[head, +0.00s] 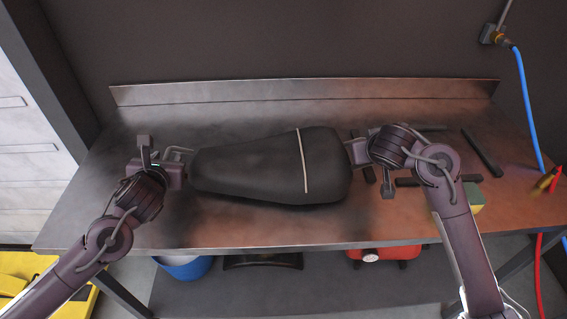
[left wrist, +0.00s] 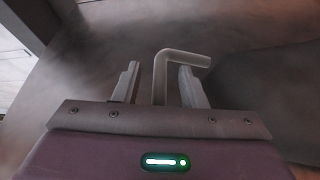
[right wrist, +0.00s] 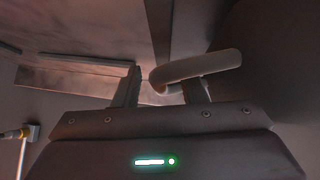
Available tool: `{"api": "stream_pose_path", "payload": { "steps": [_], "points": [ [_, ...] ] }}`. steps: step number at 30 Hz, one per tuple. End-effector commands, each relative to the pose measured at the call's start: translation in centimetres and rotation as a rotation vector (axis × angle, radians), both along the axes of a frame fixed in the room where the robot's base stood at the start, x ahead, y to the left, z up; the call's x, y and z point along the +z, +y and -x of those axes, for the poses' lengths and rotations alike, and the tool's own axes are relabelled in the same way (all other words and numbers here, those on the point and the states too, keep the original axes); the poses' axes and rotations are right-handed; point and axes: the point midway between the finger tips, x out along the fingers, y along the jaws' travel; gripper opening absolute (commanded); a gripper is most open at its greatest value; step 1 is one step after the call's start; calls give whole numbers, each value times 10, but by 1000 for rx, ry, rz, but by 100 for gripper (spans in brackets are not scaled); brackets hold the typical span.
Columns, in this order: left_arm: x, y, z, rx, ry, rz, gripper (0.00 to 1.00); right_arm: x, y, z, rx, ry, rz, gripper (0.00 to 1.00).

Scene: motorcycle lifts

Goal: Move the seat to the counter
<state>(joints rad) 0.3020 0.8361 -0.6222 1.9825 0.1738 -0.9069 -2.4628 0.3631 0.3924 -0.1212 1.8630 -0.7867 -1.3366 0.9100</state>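The black seat (head: 260,170), with a pale strap across its wider right part, lies lengthwise over the metal counter (head: 270,232) and appears to rest on it. My left gripper (head: 178,160) is at its narrow left end. In the left wrist view its fingers stand apart on both sides of a bent grey bar (left wrist: 161,75), with gaps showing. My right gripper (head: 356,153) is at the wide right end. In the right wrist view its fingers are apart, with a curved grey bar (right wrist: 195,68) between and over them. The seat's underside is hidden.
Dark bars (head: 482,152) and a yellowish block (head: 468,196) lie on the counter's right side. A backsplash (head: 300,91) runs behind. A blue tub (head: 185,267) and a red item (head: 382,254) are below. A blue hose (head: 528,110) hangs at right.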

Motion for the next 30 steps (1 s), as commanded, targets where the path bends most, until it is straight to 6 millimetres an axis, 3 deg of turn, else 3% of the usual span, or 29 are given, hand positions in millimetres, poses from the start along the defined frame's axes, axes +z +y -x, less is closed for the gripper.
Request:
{"api": "stream_pose_path", "payload": {
  "steps": [8,17,30],
  "points": [
    [0,0,-1,0,-1,0,38,0,0,-1,-1,0,0,38],
    [0,0,-1,0,0,-1,0,0,0,-1,-1,0,0,0],
    [-2,0,0,-1,3,-1,0,0,-1,0,-1,0,0,0]
  ]
}}
